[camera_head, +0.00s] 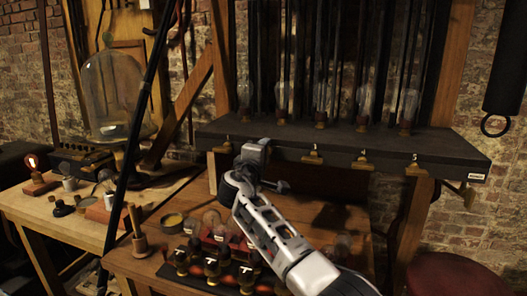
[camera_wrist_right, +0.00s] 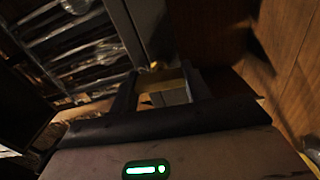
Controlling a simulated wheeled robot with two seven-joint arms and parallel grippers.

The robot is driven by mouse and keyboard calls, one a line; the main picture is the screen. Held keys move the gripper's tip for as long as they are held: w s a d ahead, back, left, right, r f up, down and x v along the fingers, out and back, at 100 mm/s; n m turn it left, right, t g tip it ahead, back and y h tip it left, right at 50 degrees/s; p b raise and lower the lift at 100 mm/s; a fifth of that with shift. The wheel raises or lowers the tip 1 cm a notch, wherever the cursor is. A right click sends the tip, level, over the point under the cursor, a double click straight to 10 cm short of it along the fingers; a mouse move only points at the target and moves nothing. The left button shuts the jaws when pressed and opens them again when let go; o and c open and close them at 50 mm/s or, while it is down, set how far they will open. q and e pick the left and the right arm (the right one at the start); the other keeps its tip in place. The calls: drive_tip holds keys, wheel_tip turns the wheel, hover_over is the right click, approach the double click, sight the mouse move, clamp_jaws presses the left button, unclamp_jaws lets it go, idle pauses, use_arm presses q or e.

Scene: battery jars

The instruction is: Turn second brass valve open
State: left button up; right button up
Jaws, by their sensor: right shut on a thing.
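A row of brass valves runs along the front of the dark shelf. The first valve (camera_head: 222,147), third valve (camera_head: 312,156), fourth valve (camera_head: 362,162) and fifth valve (camera_head: 415,168) show in the head view. My right gripper (camera_head: 263,145) is up at the shelf front, between the first and third valves, and covers the second valve there. In the right wrist view, the right gripper (camera_wrist_right: 163,86) is shut on a yellowish brass piece (camera_wrist_right: 162,80), which I take as the second valve. Its turn angle is hidden. My left gripper is out of view.
The dark shelf (camera_head: 450,157) carries several glass jars (camera_head: 408,105). Below, the wooden table (camera_head: 145,265) holds a dark rack (camera_head: 215,272) and small bulbs. A side bench (camera_head: 70,222) with a large glass bell (camera_head: 112,95) stands left. A red stool (camera_head: 460,270) is at lower right.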

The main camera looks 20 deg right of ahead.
drive_tip(key=shift+f+n, duration=0.15)
drive_tip(key=shift+n, duration=0.35)
drive_tip(key=o, duration=1)
drive_tip(key=shift+c, duration=0.2)
drive_tip(key=shift+a, duration=0.1)
drive_tip(key=b+v, duration=0.2)
drive_tip(key=v, duration=1.4)
